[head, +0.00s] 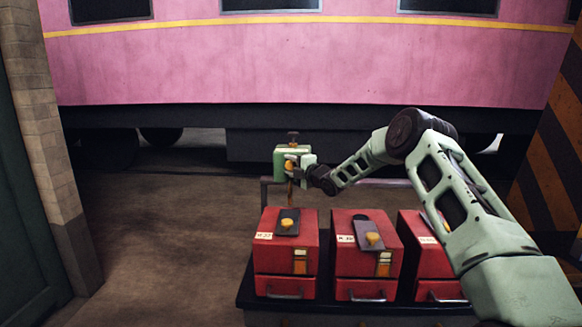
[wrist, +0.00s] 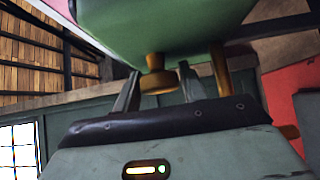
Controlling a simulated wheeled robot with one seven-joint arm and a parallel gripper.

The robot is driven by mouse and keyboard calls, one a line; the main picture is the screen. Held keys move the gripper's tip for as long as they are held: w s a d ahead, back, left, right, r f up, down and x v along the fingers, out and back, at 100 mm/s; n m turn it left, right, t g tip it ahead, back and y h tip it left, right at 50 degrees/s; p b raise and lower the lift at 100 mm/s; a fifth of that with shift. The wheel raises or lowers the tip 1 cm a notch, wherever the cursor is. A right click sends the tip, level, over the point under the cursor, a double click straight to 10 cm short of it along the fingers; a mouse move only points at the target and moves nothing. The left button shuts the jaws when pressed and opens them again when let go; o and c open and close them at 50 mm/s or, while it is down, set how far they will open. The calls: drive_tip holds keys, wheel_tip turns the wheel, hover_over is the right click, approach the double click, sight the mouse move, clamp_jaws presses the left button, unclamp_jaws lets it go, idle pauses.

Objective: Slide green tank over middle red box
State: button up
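The green tank (head: 279,160) stands out in the air at the rail, above and behind the left red box (head: 272,262). The middle red box (head: 350,262) is to the right of and below it. My gripper (head: 294,165) is at the tank's front. In the wrist view, the tank's green underside (wrist: 170,25) fills the top. My gripper's fingers (wrist: 159,85) flank a round brass knob (wrist: 158,84) closely on both sides and appear shut on it. A brass rod (wrist: 219,70) shows to the right of the knob.
A thin rail (head: 385,183) runs behind the boxes. A right red box (head: 421,262) stands partly behind my arm. All boxes sit on a dark stand (head: 245,298). Plates with yellow knobs lie on the box tops. A pink train car (head: 300,65) is behind; open floor is at left.

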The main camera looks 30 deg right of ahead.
clamp_jaws()
drive_tip(key=s+d+b, duration=0.2)
drive_tip(key=s+d, duration=0.5)
drive_tip(key=d, duration=0.3)
drive_tip(key=s+d+b, duration=0.3)
drive_tip(key=s+d, duration=0.4)
drive_tip(key=d, duration=0.3)
drive_tip(key=shift+d, duration=0.4)
drive_tip(key=shift+o, duration=2.4)
unclamp_jaws()
drive_tip(key=s+d+b, duration=0.2)
drive_tip(key=s+d, duration=0.1)
drive_tip(key=s, duration=1.4)
drive_tip(key=shift+b, duration=0.4)
drive_tip(key=shift+s+d, duration=0.1)
drive_tip(key=shift+d, duration=0.05)
